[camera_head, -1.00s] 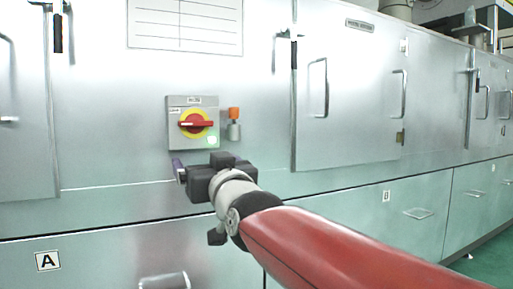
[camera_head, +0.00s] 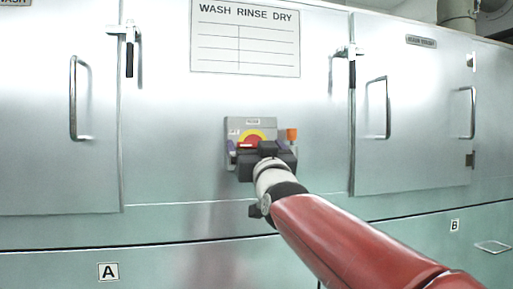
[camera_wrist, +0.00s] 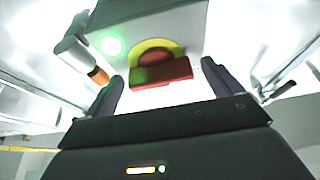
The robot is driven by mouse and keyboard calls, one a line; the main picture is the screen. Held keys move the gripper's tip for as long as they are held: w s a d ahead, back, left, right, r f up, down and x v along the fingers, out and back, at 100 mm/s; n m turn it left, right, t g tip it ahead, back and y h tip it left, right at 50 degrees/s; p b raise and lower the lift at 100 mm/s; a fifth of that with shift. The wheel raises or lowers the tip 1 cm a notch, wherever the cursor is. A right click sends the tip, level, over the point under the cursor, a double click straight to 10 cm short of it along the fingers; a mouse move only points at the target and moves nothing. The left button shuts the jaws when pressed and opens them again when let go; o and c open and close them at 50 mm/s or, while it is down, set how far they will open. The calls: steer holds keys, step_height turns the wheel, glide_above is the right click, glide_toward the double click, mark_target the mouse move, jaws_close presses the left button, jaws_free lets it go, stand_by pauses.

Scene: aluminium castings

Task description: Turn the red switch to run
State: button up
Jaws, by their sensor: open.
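The red switch (camera_wrist: 162,70) has a red handle on a yellow disc, on a grey box fixed to the steel cabinet front. In the head view the switch box (camera_head: 232,125) is partly covered by my gripper (camera_head: 264,147), and the lower part of the dial is hidden. In the wrist view my gripper (camera_wrist: 165,90) is open, with one dark finger on each side of the red handle. The handle lies roughly crosswise between the fingertips. I cannot tell whether they touch it.
An orange-topped fitting (camera_head: 292,135) hangs right of the box and shows close to the left finger in the wrist view (camera_wrist: 98,75). Cabinet doors with handles (camera_head: 75,98) stand on both sides. A "WASH RINSE DRY" chart (camera_head: 245,50) is above.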

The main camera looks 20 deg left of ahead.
steer(key=shift+c, duration=0.3)
steer(key=c, duration=0.9)
steer(key=shift+m+h+p, duration=0.4)
steer(key=shift+m, duration=0.1)
steer(key=m+h+p, duration=0.1)
steer(key=m+p, duration=0.1)
steer(key=m, duration=0.1)
steer(key=m+t+h+p, duration=0.1)
steer(key=m+p, duration=0.1)
steer(key=shift+a+r+h, duration=0.1)
steer(key=shift+r+h, duration=0.2)
steer(key=m+h+p, duration=0.1)
steer(key=m+p, duration=0.1)
steer(key=m, duration=0.2)
steer(key=m+h+p, duration=0.2)
steer(key=m+p, duration=0.1)
steer(key=shift+s+a+r+m+h, duration=0.1)
steer(key=shift+s+m+h, duration=0.05)
steer(key=shift+m+h, duration=0.2)
steer(key=m+p, duration=0.2)
steer(key=m, duration=0.1)
steer(key=m+g+h+p, duration=0.1)
steer(key=m+p, duration=0.2)
steer(key=shift+h, duration=0.25)
steer(key=shift+m+g+h+p, duration=0.3)
steer(key=shift+m+g+p, duration=0.4)
steer(key=shift+m+p, duration=0.55)
steer(key=shift+m, duration=0.3)
